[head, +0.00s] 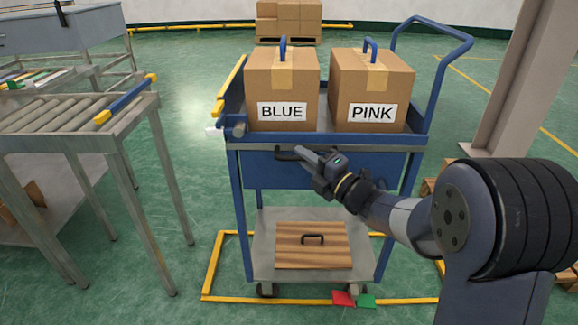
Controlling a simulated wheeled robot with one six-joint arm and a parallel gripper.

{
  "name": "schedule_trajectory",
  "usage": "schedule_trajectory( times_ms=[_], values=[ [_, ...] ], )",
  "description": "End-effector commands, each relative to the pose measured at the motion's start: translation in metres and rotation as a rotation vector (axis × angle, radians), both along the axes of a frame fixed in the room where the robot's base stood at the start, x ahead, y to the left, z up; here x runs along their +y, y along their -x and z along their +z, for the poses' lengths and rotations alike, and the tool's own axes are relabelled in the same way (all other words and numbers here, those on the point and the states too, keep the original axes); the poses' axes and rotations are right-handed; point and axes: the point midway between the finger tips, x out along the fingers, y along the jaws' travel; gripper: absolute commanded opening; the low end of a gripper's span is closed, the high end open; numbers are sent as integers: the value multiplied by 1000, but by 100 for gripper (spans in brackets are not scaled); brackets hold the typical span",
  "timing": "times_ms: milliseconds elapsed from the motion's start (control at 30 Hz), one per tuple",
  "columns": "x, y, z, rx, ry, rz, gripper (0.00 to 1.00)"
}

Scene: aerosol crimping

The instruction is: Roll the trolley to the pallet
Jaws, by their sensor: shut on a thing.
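The blue trolley (235,180) stands in front of me within yellow floor lines, with a push handle (440,30) at its right end. On its top deck stand a carton labelled BLUE (281,80) and a carton labelled PINK (372,85), each with a blue handle. My gripper (300,152) is shut on the dark handle (285,153) on the trolley's near side; the jaws partly cover it. A pallet (280,40) stacked with cartons is far off at the back, inside yellow lines. Part of another pallet (428,187) shows at the right behind my arm.
A striped wooden board (305,247) with a handle lies on the trolley's lower shelf. Red (343,298) and green (366,300) pieces lie by its front edge. A roller conveyor (75,125) stands at the left. A pillar (515,75) stands at the right. Green floor (185,60) is open behind.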

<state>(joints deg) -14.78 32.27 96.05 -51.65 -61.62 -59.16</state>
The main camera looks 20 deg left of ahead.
Motion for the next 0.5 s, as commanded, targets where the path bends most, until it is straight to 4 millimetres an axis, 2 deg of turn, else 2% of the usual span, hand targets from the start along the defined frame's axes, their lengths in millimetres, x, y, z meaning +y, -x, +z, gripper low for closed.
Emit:
schedule_trajectory(
  times_ms=[33,267,500],
  values=[
    [-13,-4,-4,1,2,-7,0],
    [-69,-17,-3,2,3,-8,0],
    [-134,-33,-3,3,3,-8,0]
  ],
)
